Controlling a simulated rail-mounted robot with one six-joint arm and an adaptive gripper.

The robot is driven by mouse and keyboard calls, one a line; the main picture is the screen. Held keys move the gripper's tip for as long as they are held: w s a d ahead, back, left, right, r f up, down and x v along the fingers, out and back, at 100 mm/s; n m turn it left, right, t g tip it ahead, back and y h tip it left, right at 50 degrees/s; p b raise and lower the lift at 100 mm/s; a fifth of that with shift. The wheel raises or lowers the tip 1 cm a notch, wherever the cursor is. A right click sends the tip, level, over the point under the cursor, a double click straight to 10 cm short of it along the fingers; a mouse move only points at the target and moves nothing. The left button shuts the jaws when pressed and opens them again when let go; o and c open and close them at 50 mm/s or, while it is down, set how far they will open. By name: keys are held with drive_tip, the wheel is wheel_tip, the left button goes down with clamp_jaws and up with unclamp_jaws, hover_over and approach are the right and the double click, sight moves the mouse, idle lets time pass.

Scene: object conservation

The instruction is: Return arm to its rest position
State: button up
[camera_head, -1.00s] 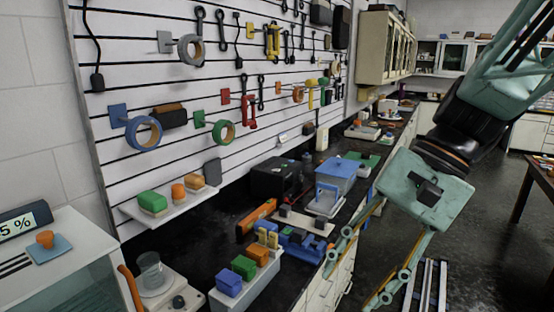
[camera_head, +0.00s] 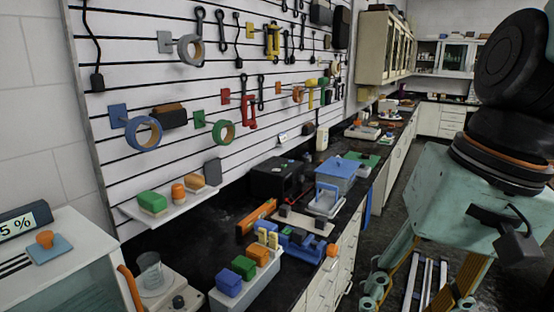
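My gripper (camera_head: 418,288) hangs at the right of the head view, over the floor in front of the bench and apart from it. Its pale green palm is large and close to the camera, with a small dark camera on it. The two fingers point down and stand wide apart. I see nothing held between them. The fingertips are at or below the bottom edge, so their ends are partly cut off.
The black bench (camera_head: 215,247) on the left holds blue, green and orange blocks, a blue-lidded box (camera_head: 336,172) and a dark case (camera_head: 278,178). Tape rolls and tools hang on the slatted wall (camera_head: 130,60). A cabinet (camera_head: 386,47) is behind. Floor shows beyond the bench.

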drive_tip(key=s+d+r+n+t+h, duration=0.2)
drive_tip(key=s+d, duration=0.1)
drive_tip(key=s, duration=0.2)
drive_tip(key=shift+d+n+t, duration=0.35)
drive_tip(key=shift+n+t, duration=0.05)
idle(0.8)
